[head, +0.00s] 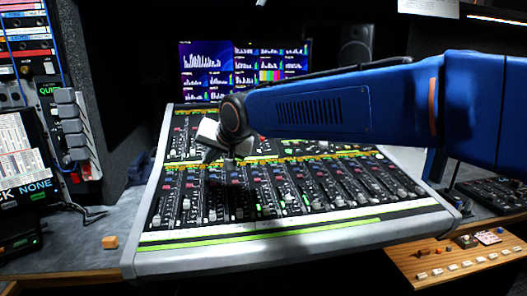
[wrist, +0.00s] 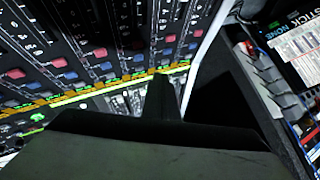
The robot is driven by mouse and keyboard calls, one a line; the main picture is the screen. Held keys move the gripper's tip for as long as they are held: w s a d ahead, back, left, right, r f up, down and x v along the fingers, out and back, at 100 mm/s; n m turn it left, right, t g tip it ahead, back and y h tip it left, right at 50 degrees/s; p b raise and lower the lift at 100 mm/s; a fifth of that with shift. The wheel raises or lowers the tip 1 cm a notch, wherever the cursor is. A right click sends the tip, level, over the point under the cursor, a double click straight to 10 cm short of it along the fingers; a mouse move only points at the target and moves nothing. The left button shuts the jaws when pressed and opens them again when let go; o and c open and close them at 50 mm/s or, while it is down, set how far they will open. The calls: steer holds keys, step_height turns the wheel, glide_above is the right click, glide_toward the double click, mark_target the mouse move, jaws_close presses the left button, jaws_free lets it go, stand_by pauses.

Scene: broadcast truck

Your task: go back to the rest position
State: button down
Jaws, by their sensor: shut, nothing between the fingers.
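My gripper (head: 229,160) hangs above the middle of the mixing console (head: 139,262), at the end of my blue arm. Its fingers are together with nothing between them. In the wrist view my gripper (wrist: 163,85) points toward the console's colored buttons (wrist: 99,53) and a yellow-green strip. I cannot tell whether the fingertips touch the console surface. The gripper and arm hide part of the console's upper rows.
Lit monitors (head: 215,62) and a speaker (head: 356,45) stand behind the console. A small orange block (head: 110,242) lies on the left desk. A wooden shelf (head: 420,262) with small parts is at lower right.

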steer(key=s+d+f+h, duration=0.1)
steer(key=s+d, duration=0.1)
steer(key=d, duration=0.7)
steer(key=s+d+f+h, duration=0.1)
steer(key=s+d+f, duration=0.1)
steer(key=d, duration=0.8)
steer(key=s+d+f+h, duration=0.1)
steer(key=s+d+f, duration=0.1)
steer(key=d, duration=0.8)
steer(key=shift+s+d+f+m+h, duration=0.15)
steer(key=shift+s+m+h, duration=0.05)
steer(key=shift+s, duration=0.2)
steer(key=shift+s+d+f+m+h, duration=0.1)
steer(key=shift+s+m+h, duration=0.1)
steer(key=shift+s, duration=0.15)
steer(key=s+d+f+g+h, duration=0.1)
steer(key=s+d+f, duration=0.6)
steer(key=s+d, duration=0.2)
steer(key=s+d+f+g+h, duration=0.1)
steer(key=s+d+f, duration=0.5)
steer(key=s+d, duration=0.3)
steer(key=s, duration=0.3)
steer(key=shift+s+d+f+g+h, duration=0.2)
steer(key=shift+f+g+h, duration=0.1)
steer(key=shift+f+h, duration=0.1)
